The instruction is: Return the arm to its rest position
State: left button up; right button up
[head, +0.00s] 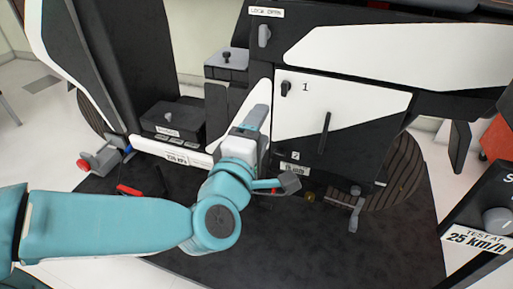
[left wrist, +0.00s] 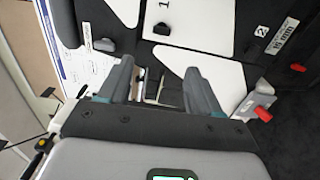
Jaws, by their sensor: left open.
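My left arm comes in from the left in the head view, with a teal upper link and a bent elbow. Its left gripper (head: 257,100) reaches up in front of the black and white chassis rig (head: 345,55). In the left wrist view the two grey fingers of the left gripper (left wrist: 158,78) stand apart with nothing between them. A white panel marked 1 (head: 315,95) is just right of the gripper in the head view. Whether the fingers touch the rig cannot be told. My right gripper is not in view.
A black box with a knob (head: 172,122) is left of the gripper. A lever with a red end (head: 97,160) sticks out at the lower left. A sign reading 25 km/h (head: 477,238) stands at the right. The dark floor mat (head: 330,245) in front is mostly clear.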

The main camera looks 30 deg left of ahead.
pick_arm(q)
jog(key=shift+s+d, duration=0.15)
jog(key=shift+s, duration=0.4)
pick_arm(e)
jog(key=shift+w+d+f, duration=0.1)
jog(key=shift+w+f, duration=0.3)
pick_arm(q)
notch_tip(320, 180, up, 10)
jog(key=p, duration=0.9)
jog(key=shift+p, duration=0.35)
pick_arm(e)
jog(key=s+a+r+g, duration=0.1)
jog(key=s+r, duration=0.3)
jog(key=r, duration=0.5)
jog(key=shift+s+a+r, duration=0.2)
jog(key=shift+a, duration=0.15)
